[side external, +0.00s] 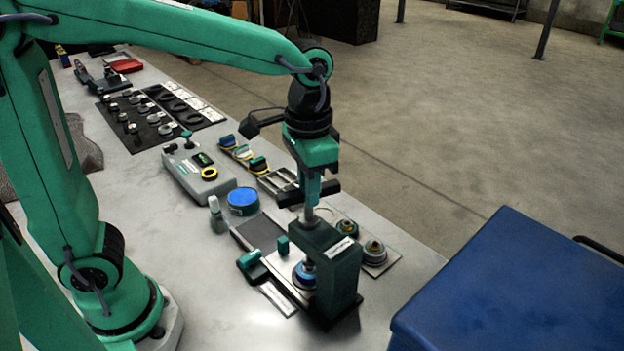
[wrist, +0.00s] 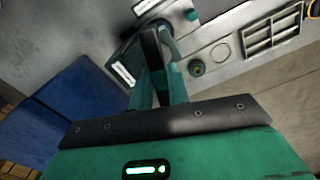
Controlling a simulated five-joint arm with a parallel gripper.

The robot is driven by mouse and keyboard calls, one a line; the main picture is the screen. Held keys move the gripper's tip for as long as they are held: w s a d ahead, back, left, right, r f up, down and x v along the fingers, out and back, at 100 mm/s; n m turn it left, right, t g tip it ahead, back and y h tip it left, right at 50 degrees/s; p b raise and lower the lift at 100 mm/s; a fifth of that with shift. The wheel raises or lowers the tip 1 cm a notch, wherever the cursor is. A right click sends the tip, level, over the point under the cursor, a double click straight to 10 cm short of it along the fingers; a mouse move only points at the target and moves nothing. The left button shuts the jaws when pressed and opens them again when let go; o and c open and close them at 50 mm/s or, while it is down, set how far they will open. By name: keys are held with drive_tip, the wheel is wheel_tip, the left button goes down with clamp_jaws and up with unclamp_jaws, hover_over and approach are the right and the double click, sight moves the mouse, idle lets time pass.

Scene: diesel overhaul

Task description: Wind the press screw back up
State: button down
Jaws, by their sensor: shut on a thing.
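The press (side external: 338,268) is a dark green block frame with a white label, standing upright at the near end of the bench. Its press screw (side external: 310,214) shows as a short pale metal shaft rising from the top of the frame. My gripper (side external: 312,194) points straight down above the press and is shut on the top of the screw; the fingers hide the screw's head. In the wrist view my gripper (wrist: 162,74) shows two green fingers against the dark press (wrist: 124,70). A round part with a blue ring (side external: 304,276) sits under the press.
A plate with ringed round parts (side external: 373,247) lies right of the press. A blue tin (side external: 243,200), a small bottle (side external: 216,216) and a grey instrument box (side external: 197,174) stand behind it. A large blue box (side external: 515,285) is at the right.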

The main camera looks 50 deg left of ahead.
drive_tip(key=shift+n, duration=0.8)
drive_tip(key=c, duration=1.4)
unclamp_jaws()
drive_tip(key=shift+o, duration=0.2)
drive_tip(key=shift+r, duration=0.1)
drive_tip(key=shift+r, duration=2.7)
drive_tip(key=shift+r, duration=0.1)
drive_tip(key=shift+r+n, duration=1.1)
drive_tip(key=shift+n, duration=0.6)
